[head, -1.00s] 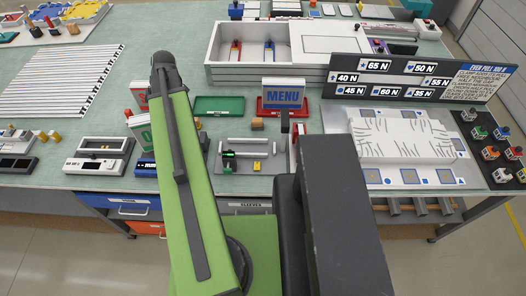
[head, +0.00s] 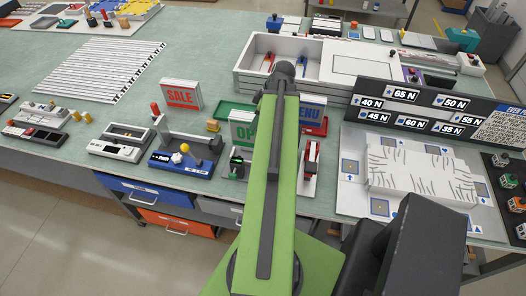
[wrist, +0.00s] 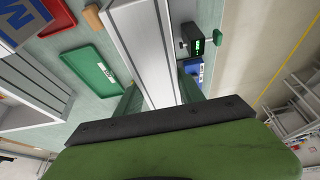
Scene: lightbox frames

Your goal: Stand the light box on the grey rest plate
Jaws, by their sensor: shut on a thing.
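A green light box lettered "OP…" (head: 241,128) is partly hidden behind my arm in the head view. In the wrist view its pale grey side (wrist: 146,45) runs up from my gripper (wrist: 158,98), which is shut on it. My fingertips are hidden in the head view. A light grey plate (head: 308,187), which looks like the rest plate, lies below and behind my arm, mostly covered. I cannot tell whether the box touches the plate.
A red SALE box (head: 182,95) stands to the left, and a blue MENU box (head: 313,111) stands right, behind my arm. A green tray (wrist: 88,68) and a wooden block (head: 213,125) lie nearby. A blue-based device (head: 183,158) sits left of the gauge.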

